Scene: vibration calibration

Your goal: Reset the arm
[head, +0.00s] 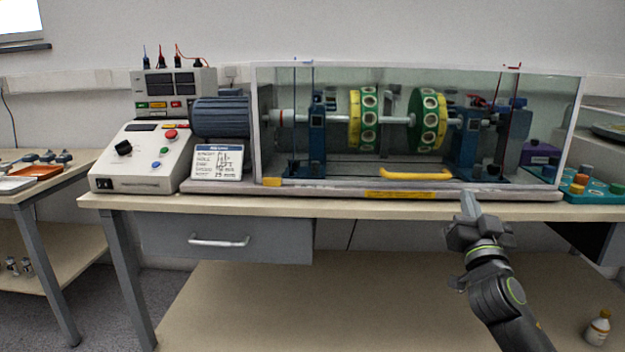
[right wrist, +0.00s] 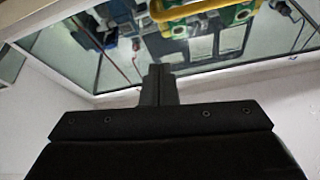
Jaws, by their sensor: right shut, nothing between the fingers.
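My right gripper (head: 470,203) is in front of the bench's front edge in the head view, at the right. Its fingers are shut together with nothing between them. The fingers point up toward the front of the clear rotor case (head: 330,88) and look apart from it, though the gap is hard to judge. In the right wrist view the shut fingers (right wrist: 158,85) stand in the middle, with the case and its yellow handle (right wrist: 190,12) beyond them. The same yellow handle (head: 417,174) lies low on the case front. My left gripper does not show.
The control box (head: 140,150) with a red button, a label card (head: 218,161) and a blue motor (head: 221,117) stand left of the case. A teal tray (head: 600,190) with coloured knobs is at the right. A drawer handle (head: 218,242) sticks out below the bench (head: 330,208).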

